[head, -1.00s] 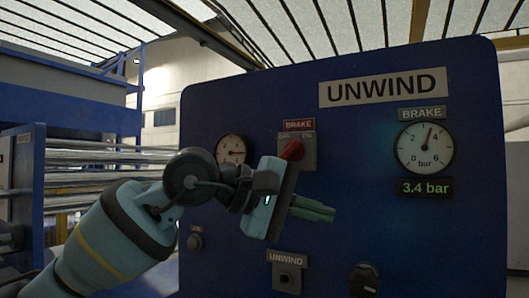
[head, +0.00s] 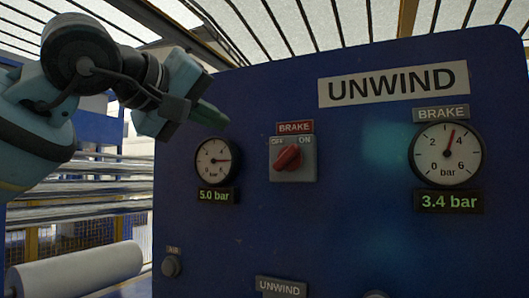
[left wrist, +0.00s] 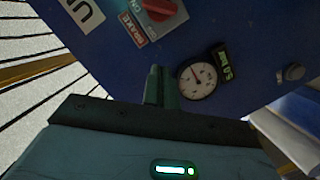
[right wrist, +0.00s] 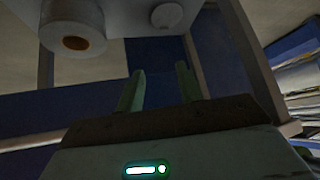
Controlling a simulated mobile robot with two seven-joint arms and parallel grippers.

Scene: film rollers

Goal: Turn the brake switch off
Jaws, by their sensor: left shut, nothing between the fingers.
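The brake switch (head: 289,158) is a red knob on a grey plate marked OFF at left and ON at right, under a red BRAKE label. Its grip slants from lower left to upper right, towards ON. It also shows at the top of the left wrist view (left wrist: 160,8), partly cut off. My left gripper (head: 212,115) is shut and empty, up and left of the switch, apart from it. Its fingers show together in the left wrist view (left wrist: 160,86). My right gripper (right wrist: 160,88) is open and empty, away from the switch; the head view does not show it.
The blue UNWIND panel (head: 245,225) carries a 5.0 bar gauge (head: 217,160) left of the switch and a 3.4 bar brake gauge (head: 447,154) at right. A small AIR knob (head: 171,266) sits low left. A white roll (head: 75,272) lies beyond the panel's left side.

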